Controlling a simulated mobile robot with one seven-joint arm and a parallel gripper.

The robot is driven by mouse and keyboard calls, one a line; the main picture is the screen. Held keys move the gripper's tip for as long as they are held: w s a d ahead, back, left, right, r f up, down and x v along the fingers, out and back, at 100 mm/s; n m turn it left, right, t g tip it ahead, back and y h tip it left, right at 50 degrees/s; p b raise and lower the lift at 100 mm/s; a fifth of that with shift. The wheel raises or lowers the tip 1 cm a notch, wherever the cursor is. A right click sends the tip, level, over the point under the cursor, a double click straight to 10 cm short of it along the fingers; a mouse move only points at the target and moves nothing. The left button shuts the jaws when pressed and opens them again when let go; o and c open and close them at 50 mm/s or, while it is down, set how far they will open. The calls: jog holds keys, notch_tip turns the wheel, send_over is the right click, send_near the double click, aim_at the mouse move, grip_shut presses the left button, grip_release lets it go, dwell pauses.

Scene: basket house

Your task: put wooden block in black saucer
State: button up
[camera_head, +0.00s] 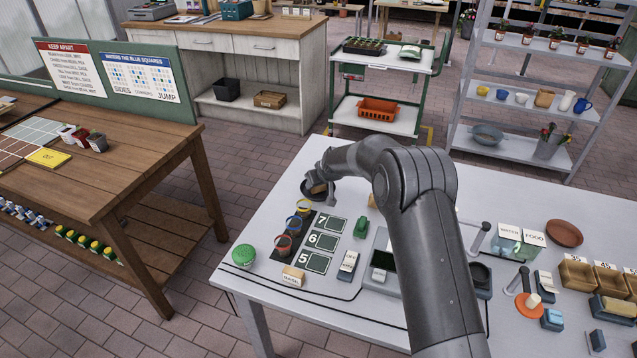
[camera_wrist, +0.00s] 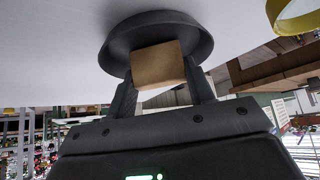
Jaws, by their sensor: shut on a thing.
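The black saucer (camera_head: 326,197) lies on the white table near its far left edge, partly hidden by my gripper (camera_head: 318,187) in the head view. The saucer (camera_wrist: 160,22) fills the upper middle of the wrist view. The tan wooden block (camera_wrist: 158,66) is between the two fingers of my gripper (camera_wrist: 160,78), which is shut on it. The block overlaps the saucer's inside and near rim in the wrist view; I cannot tell whether it touches the saucer. In the head view the block shows only as a small brown patch.
Coloured rings and cups (camera_head: 284,243) stand by the numbered cards 5, 6 and 7 in front of the saucer. A yellow ring (camera_wrist: 296,18) shows close by in the wrist view.

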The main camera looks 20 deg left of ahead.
jog(key=shift+f, duration=0.15)
jog(key=o, duration=1)
jog(key=shift+o, duration=0.2)
jog(key=v, duration=1.2)
jog(key=shift+s, duration=0.1)
